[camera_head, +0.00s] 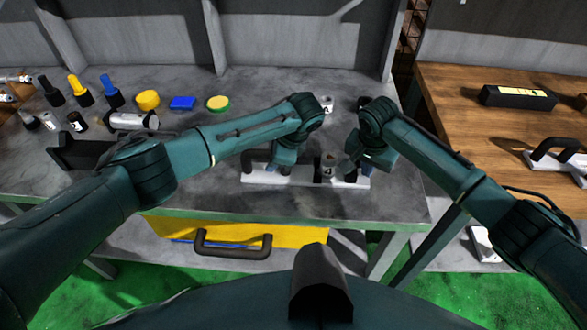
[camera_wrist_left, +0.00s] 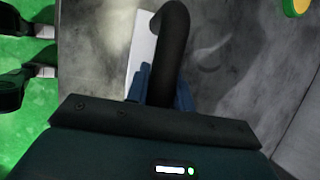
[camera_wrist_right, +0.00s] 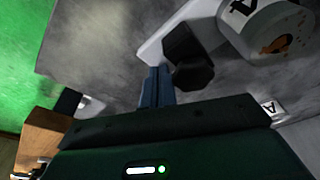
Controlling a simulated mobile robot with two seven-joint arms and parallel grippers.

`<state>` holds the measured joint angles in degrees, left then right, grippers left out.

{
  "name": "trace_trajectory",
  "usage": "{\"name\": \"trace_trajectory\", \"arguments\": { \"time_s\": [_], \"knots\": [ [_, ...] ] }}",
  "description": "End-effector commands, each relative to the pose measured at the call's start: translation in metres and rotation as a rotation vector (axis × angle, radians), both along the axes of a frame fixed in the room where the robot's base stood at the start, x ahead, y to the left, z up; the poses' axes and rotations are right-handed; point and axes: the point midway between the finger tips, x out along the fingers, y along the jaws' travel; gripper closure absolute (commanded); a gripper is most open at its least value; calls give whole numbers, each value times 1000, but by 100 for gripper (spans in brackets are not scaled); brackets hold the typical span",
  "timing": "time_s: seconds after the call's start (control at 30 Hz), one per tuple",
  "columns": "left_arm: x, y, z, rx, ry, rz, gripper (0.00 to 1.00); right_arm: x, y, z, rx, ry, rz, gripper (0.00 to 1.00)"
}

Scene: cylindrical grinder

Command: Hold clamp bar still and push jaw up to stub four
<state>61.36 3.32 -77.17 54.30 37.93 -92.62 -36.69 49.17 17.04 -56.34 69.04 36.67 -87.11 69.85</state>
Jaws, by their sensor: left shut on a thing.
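The white clamp bar (camera_head: 262,177) lies on the grey bench near its front edge. My left gripper (camera_head: 284,160) is shut on the bar's black handle; the handle (camera_wrist_left: 173,50) stands between its blue fingers in the left wrist view.
A yellow drawer (camera_head: 290,235) is below the bench. A wooden table (camera_head: 460,110) is at right.

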Motion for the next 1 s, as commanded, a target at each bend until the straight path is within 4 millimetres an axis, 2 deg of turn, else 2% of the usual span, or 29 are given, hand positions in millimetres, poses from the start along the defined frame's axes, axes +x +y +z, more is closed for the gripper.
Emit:
{"name": "trace_trajectory", "arguments": {
  "time_s": [0.37,1.0],
  "knots": [
    [-1,-1,-1,-1,3,-1,100,0,0,-3,0,0,0,100],
    [-1,-1,-1,-1,3,-1,100,0,0,22,0,-1,0,100]
  ]
}}
